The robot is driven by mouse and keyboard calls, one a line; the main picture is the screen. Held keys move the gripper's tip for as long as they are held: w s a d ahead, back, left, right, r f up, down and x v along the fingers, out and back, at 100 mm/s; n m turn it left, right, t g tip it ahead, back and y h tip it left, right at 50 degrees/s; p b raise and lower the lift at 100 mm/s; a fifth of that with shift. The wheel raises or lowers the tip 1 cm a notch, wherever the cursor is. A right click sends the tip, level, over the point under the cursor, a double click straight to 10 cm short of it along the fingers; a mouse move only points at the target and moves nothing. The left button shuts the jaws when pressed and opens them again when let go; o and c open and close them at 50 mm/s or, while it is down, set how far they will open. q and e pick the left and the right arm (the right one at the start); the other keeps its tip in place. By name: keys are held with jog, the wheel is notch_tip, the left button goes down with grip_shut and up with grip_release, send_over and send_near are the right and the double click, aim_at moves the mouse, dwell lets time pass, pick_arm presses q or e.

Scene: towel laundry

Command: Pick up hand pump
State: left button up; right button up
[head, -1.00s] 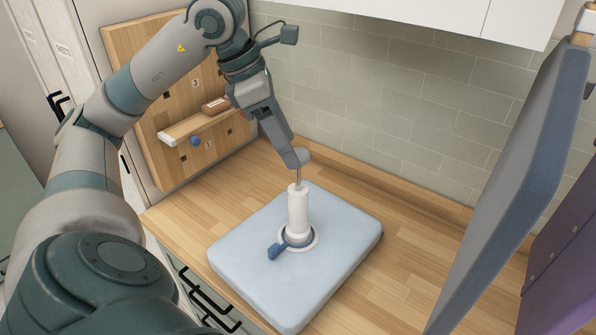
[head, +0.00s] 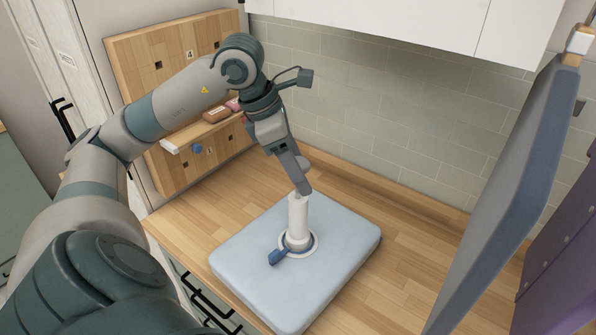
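The hand pump (head: 298,217) is a white upright cylinder. It stands on a round white valve ring (head: 313,249) in the top of a light blue padded block (head: 340,270) on the wooden counter. A small blue flap (head: 278,257) sticks out at the foot of the pump. My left gripper (head: 302,185) points down at the pump's top end, with its fingers around the handle, which they mostly hide. It appears shut on it. No rod shows clearly between the gripper and the white barrel. My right gripper is not in view.
A wooden board (head: 160,70) with a small shelf holding a brown item (head: 216,114) stands at the back left. A large blue-grey panel (head: 510,190) rises at the right. The wooden counter (head: 405,235) is clear right of the block.

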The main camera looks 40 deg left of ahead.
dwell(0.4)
pick_arm(q)
grip_shut()
jog(key=shift+r, duration=0.2)
jog(key=shift+r+b, duration=0.45)
jog(key=shift+r, duration=1.3)
jog(key=s+d+r+b, duration=0.1)
jog(key=s+d+r, duration=0.6)
jog(key=d, duration=0.1)
jog(key=shift+s+d, duration=0.35)
